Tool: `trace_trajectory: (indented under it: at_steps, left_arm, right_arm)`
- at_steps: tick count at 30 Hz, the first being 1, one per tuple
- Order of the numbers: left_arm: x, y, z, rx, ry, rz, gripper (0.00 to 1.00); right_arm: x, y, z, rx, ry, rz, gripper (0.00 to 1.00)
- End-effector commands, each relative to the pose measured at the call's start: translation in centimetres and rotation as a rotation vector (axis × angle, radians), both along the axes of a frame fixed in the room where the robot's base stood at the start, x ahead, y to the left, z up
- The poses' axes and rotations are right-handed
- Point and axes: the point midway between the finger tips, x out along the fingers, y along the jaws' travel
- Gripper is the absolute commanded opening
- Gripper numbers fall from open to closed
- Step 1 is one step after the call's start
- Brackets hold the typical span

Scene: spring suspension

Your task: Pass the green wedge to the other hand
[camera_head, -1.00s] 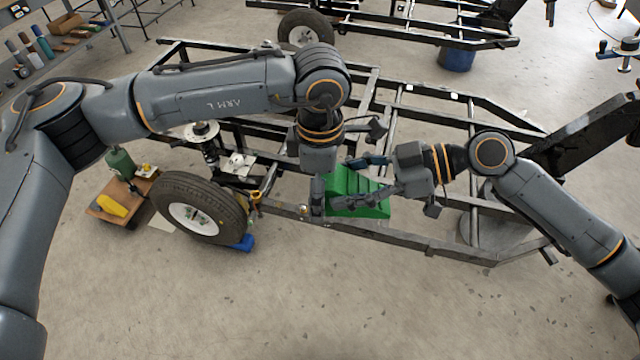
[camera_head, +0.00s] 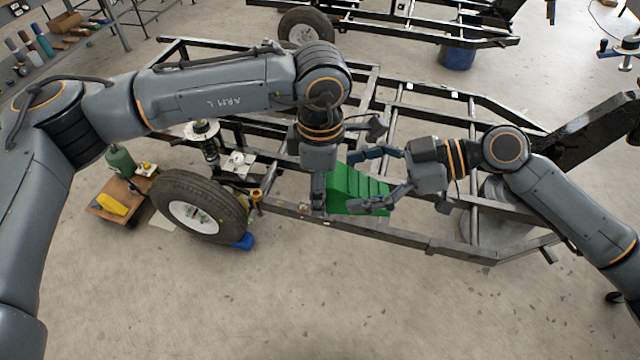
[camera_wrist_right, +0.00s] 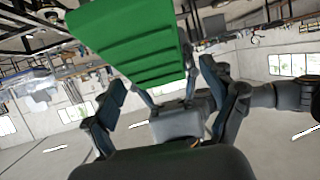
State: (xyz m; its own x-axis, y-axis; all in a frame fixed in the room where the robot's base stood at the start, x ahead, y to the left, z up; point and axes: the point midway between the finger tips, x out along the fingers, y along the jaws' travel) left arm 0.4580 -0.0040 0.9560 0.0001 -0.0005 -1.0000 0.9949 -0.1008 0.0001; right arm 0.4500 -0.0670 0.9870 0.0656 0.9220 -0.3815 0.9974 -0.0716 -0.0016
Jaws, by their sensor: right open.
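The green wedge (camera_head: 345,187), a stepped block, is held up in front of the black frame. In the head view my left gripper (camera_head: 333,176) is at its upper left, one finger along its left edge; the other finger's contact is hidden. In the right wrist view the left gripper's fingers reach the wedge's lower edge (camera_wrist_right: 140,45), and it appears shut on it. My right gripper (camera_head: 358,181) is open at the wedge's right side, its fingers spread above and below and overlapping the wedge in the picture. In the wrist view these fingers are spread wide, with no visible grip.
The black trailer frame (camera_head: 400,238) runs just behind and below both grippers. A wheel (camera_head: 203,207) stands at its left end, near a small wooden board (camera_head: 103,211) with a yellow item. Open floor lies in front.

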Motion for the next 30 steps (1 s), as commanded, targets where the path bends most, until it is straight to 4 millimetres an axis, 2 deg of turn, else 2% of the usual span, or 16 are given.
trace_trajectory:
  at_steps: [6, 12, 17, 20, 23, 26, 30]
  left_arm:
    - [0.0, 0.0, 0.1, -0.002, -0.001, 0.000, 0.08]
    - [0.0, 0.0, 0.1, -0.002, -0.001, 0.000, 0.08]
    - [0.0, 0.0, 0.1, -0.002, -0.001, 0.000, 0.08]
    - [0.0, 0.0, 0.1, -0.002, -0.001, 0.000, 0.08]
    - [0.0, 0.0, 0.1, -0.002, -0.001, 0.000, 0.08]
    - [0.0, 0.0, 0.1, -0.002, -0.001, 0.000, 0.08]
    - [0.0, 0.0, 0.1, -0.002, -0.001, 0.000, 0.08]
  right_arm:
    - [-0.3, -4.4, 1.7, -0.004, 0.001, -0.003, 0.84]
    - [-0.5, -7.7, 3.1, -0.002, 0.001, -0.001, 0.84]
    - [-0.6, -9.0, 3.7, -0.001, 0.001, 0.000, 0.84]
    - [-0.1, -9.4, 3.3, -0.002, 0.007, -0.020, 0.84]
    - [1.5, -10.0, 1.8, -0.008, 0.027, -0.081, 0.84]
    - [4.1, -10.9, -1.1, -0.023, 0.064, -0.190, 0.84]
    - [7.8, -13.2, -7.0, -0.060, 0.134, -0.383, 0.84]
